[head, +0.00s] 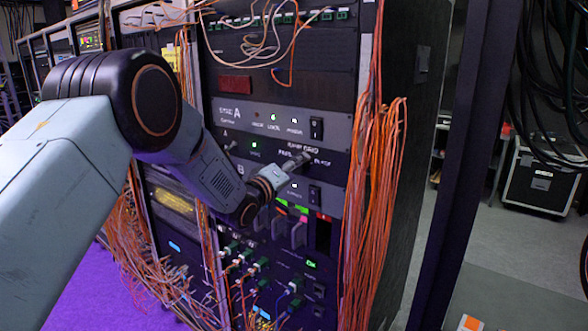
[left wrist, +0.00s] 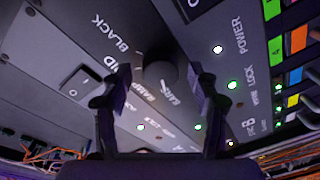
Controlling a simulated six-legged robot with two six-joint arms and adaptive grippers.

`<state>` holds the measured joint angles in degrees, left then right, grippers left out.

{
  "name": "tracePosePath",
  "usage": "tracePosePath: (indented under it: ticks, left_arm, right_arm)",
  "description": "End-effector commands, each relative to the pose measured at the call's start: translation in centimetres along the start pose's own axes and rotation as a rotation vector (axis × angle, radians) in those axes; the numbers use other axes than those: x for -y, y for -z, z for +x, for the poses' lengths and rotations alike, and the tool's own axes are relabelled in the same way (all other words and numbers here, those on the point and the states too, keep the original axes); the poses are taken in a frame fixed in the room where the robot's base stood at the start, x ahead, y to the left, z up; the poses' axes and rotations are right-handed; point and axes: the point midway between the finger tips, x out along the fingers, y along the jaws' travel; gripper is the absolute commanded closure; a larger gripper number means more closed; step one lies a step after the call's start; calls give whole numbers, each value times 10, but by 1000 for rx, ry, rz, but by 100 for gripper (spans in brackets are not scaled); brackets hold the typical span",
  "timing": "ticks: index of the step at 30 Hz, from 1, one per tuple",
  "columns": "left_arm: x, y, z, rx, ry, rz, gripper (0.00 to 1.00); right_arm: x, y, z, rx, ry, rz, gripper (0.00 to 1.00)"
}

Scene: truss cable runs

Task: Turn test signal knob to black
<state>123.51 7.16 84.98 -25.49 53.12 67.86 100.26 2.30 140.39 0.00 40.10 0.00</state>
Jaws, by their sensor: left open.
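The test signal knob (left wrist: 160,66) is a dark round knob on a dark panel. In the left wrist view it lies between my left gripper's fingertips (left wrist: 163,80), with a gap visible on each side. The gripper is open. The word BLACK (left wrist: 110,33) is up and left of the knob, and BARS and RAMP are below it. A small white mark shows just below the knob, near BARS; I cannot tell whether it is the pointer. In the head view my left gripper (head: 294,165) is at the panel (head: 335,160) and hides the knob. My right gripper is not seen.
A rocker switch (left wrist: 81,83) is beside the left finger. Orange cable bundles (head: 372,200) hang along the rack's right edge. Patch cables (head: 250,275) plug in below. A black case (head: 541,180) stands on the floor at right.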

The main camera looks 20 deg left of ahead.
Motion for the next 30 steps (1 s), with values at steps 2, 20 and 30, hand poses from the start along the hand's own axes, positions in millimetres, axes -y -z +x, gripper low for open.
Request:
tracePosePath:
  ticks: [2, 20, 30]
  left_arm:
    - [0, 0, 0, 0, 0, 0, 40]
    - [-1, 0, 0, 0, -1, 0, 80]
    - [-1, 0, 0, -2, -3, 10, 94]
  right_arm:
    - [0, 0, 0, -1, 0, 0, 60]
    - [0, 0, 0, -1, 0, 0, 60]
    - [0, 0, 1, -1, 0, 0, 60]
